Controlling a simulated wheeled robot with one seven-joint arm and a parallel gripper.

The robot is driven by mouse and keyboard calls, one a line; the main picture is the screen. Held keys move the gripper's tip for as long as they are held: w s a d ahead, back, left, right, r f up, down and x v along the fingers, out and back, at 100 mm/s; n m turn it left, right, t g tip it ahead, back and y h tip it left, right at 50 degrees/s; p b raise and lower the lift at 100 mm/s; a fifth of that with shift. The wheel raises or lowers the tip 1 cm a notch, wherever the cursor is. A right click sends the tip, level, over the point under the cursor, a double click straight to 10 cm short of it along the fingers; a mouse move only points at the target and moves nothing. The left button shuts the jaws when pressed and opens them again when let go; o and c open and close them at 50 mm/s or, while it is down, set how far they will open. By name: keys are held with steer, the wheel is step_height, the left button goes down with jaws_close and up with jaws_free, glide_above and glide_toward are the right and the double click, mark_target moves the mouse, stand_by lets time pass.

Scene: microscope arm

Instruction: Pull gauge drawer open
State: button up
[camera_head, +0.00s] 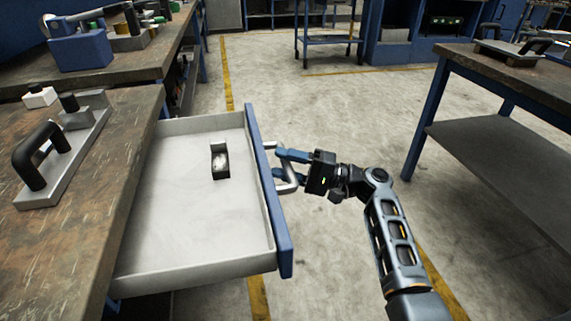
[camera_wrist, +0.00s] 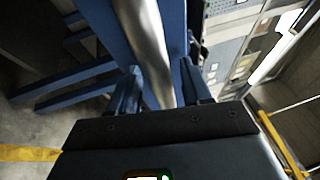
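The gauge drawer (camera_head: 190,235) is pulled well out of the bench on the left. It has a pale inside and a blue front (camera_head: 267,190). A small dark block with a light top (camera_head: 220,160) lies inside it. A metal bar handle (camera_head: 289,184) is fixed to the outside of the front. My gripper (camera_head: 284,164) is at this handle, reaching from the right, with one blue finger on each side of the bar. In the wrist view, the handle (camera_wrist: 150,50) runs between the fingers (camera_wrist: 160,90) with little gap; the contact itself is partly hidden.
The bench top (camera_head: 95,200) beside the drawer carries a plate with a black handle (camera_head: 42,155). Another workbench (camera_head: 500,75) stands at the right. A blue cart (camera_head: 330,40) stands at the back. The concrete floor (camera_head: 330,110) between is clear.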

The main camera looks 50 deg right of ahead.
steer(key=v, duration=0.7)
steer(key=shift+s+d, duration=0.2)
steer(key=shift+s, duration=0.15)
stand_by(0.4)
